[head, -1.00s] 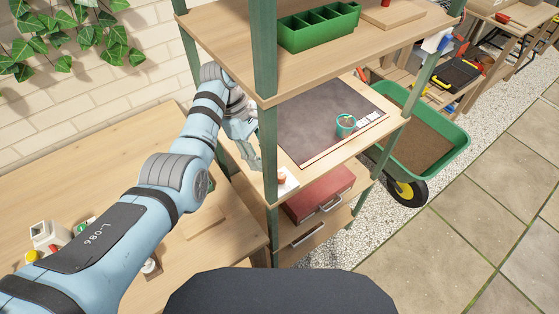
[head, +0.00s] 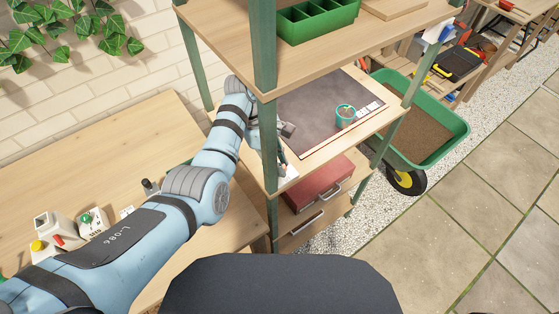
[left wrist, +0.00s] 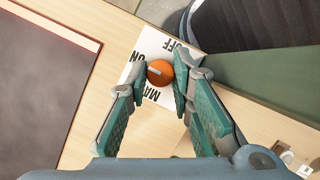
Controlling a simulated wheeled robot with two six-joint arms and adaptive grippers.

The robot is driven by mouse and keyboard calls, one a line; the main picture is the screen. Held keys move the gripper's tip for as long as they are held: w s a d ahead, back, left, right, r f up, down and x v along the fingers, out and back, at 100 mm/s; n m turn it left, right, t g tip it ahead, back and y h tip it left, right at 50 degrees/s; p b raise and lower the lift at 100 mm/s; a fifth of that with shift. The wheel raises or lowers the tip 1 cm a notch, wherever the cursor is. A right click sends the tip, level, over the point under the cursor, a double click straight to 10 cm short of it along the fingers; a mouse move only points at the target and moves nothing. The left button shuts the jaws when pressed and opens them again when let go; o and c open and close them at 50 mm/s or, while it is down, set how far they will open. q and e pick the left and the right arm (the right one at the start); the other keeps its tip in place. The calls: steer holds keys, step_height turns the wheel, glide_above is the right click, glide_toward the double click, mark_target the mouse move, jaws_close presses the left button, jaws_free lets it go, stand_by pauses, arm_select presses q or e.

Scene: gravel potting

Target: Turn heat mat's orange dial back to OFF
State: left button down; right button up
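The orange dial (left wrist: 160,72) sits on a white control plate (left wrist: 152,45) lettered OFF, ON and MAT in the left wrist view. A pale mark on the dial points left, toward the ON side. My left gripper (left wrist: 161,80) is open, with one finger on each side of the dial. The right finger looks very close to it; whether it touches I cannot tell. In the head view the dial is hidden behind my left gripper (head: 284,146). The dark heat mat (head: 300,105) lies on the middle shelf. My right gripper is not in view.
A teal pot (head: 345,114) stands on the mat. A green shelf post (head: 268,140) rises close beside my left gripper. A red toolbox (head: 318,183) lies on the shelf below. A wheelbarrow (head: 440,140) stands to the right.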

arm_select(q)
steer(key=shift+m+g, duration=0.3)
steer(key=shift+m, duration=0.4)
steer(key=m+b, duration=0.1)
steer(key=m+y+b, duration=0.1)
steer(key=b, duration=0.1)
steer(key=shift+w+d+f+g, duration=0.2)
steer(key=shift+f+g, duration=0.1)
steer(key=shift+g, duration=0.1)
steer(key=shift+s+a+r+m+b, duration=0.1)
steer(key=shift+r+m+b, duration=0.05)
steer(key=shift+m+b, duration=0.35)
steer(key=shift+s+r, duration=0.2)
steer(key=shift+r, duration=0.05)
steer(key=shift+w, duration=0.1)
steer(key=c, duration=1.7)
jaws_free()
steer(key=shift+w, duration=0.1)
